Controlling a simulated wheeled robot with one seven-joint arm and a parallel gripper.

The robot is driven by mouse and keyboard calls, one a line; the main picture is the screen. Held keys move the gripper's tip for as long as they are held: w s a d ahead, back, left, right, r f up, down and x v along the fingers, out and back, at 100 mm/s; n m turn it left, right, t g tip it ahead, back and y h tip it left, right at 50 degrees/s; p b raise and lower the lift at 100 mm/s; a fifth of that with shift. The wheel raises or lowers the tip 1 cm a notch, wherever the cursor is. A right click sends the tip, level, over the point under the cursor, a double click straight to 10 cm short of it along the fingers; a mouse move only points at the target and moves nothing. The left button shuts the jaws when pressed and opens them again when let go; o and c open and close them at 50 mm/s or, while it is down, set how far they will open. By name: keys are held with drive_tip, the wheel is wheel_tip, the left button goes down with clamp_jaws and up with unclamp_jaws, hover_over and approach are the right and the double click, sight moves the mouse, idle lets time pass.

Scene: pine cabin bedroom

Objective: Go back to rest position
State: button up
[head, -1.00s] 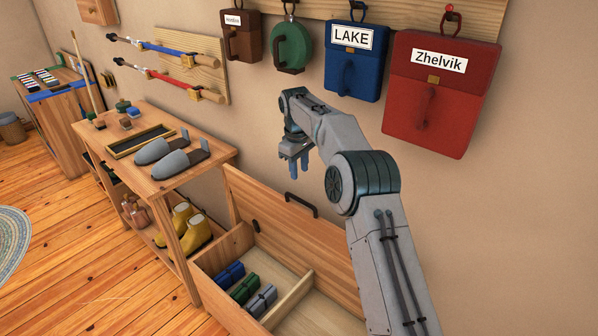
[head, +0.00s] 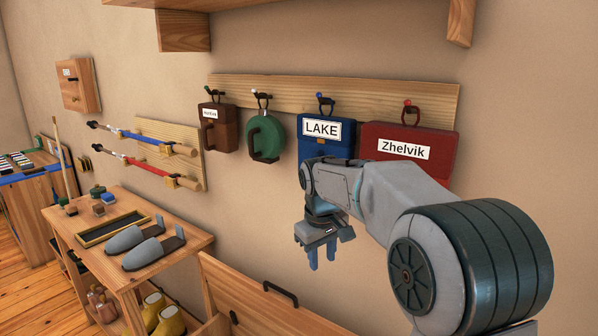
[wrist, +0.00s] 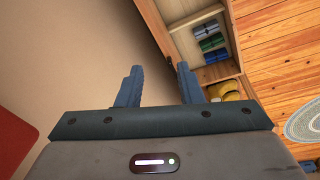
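My gripper (head: 322,255) hangs pointing down in front of the wall, below the blue LAKE bag (head: 327,150) in the head view. In the wrist view, the two blue-grey fingers of my gripper (wrist: 158,88) stand well apart with nothing between them. My gripper is open and empty. My forearm hides part of the red Zhelvik bag (head: 440,160).
A wooden chest with a raised lid (head: 255,300) is below; its inside shows rolled bundles (wrist: 212,43) in the wrist view. A bench (head: 190,240) with grey slippers (head: 135,245) stands left. Brown (head: 217,130) and green (head: 267,138) bags hang on a peg rail (head: 400,97).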

drive_tip(key=s+d+f+m, duration=0.1)
drive_tip(key=s+d+m, duration=0.1)
drive_tip(key=s, duration=0.7)
drive_tip(key=s+d+f+m, duration=0.2)
drive_tip(key=s+d, duration=0.2)
drive_tip(key=s, duration=0.5)
drive_tip(key=s+d+f+m+t, duration=0.1)
drive_tip(key=s+d, duration=0.3)
drive_tip(key=s, duration=0.5)
drive_tip(key=shift+f+m+y, duration=0.3)
drive_tip(key=shift+f+m, duration=0.45)
drive_tip(key=shift+m, duration=0.05)
